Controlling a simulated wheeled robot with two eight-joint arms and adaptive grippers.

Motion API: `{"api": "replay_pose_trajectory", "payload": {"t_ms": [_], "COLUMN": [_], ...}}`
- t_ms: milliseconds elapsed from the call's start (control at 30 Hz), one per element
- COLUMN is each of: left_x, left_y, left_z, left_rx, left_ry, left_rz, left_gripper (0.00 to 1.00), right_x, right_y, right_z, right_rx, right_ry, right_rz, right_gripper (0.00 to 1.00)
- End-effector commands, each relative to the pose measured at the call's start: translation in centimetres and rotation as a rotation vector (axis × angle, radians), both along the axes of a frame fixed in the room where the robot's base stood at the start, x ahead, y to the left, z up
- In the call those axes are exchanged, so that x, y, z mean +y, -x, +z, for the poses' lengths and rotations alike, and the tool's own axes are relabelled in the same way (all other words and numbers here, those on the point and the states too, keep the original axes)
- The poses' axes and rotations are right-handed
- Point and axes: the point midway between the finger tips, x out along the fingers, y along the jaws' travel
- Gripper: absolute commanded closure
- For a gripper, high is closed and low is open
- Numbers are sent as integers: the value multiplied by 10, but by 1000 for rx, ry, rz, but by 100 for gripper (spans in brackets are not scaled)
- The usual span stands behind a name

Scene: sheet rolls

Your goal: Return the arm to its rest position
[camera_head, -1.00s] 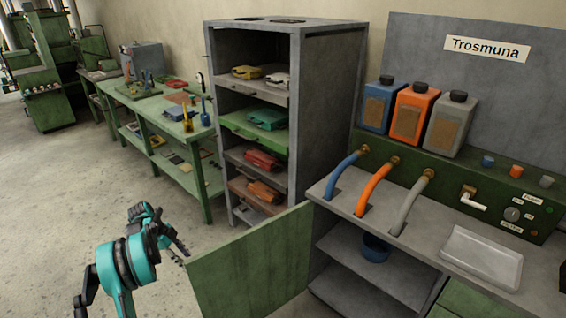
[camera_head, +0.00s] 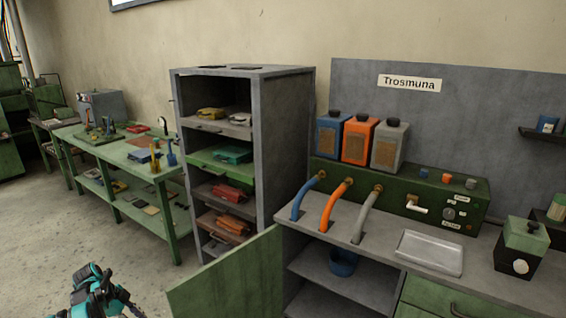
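My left arm (camera_head: 92,290) shows only as a small teal and black part at the bottom left edge, over the floor and left of the open green cabinet door. The end of my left gripper (camera_head: 125,300) is dark, small and partly cut off, and I cannot tell whether it is open or shut. Nothing is seen held in it. My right arm and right gripper are not in view.
The open green door (camera_head: 228,280) juts out from the grey counter (camera_head: 330,236). A grey shelf cabinet (camera_head: 285,150) stands behind it. The floor (camera_head: 40,240) at left is clear.

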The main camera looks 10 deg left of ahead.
Motion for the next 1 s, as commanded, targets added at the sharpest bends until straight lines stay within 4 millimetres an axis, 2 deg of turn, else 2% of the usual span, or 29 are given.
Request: {"api": "replay_pose_trajectory", "payload": {"t_ms": [333, 567, 667, 767, 867, 1000], "left_x": [-31, -70, -95, -128, -172, -233], "left_y": [-16, -27, -31, -31, -25, -5], "left_z": [40, 83, 106, 135, 168, 206], "left_rx": [25, 45, 52, 53, 47, 22], "left_ry": [-29, -63, -82, -104, -126, -143], "left_rz": [77, 171, 227, 302, 398, 539], "left_gripper": [66, 66, 66, 66, 66, 66], "right_x": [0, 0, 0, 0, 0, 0], "right_y": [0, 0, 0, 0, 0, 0], "right_z": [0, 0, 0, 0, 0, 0], "right_rx": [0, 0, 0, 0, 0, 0], "right_ry": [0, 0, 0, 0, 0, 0], "right_rz": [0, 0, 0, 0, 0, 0], "right_gripper": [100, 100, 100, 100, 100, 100]}}
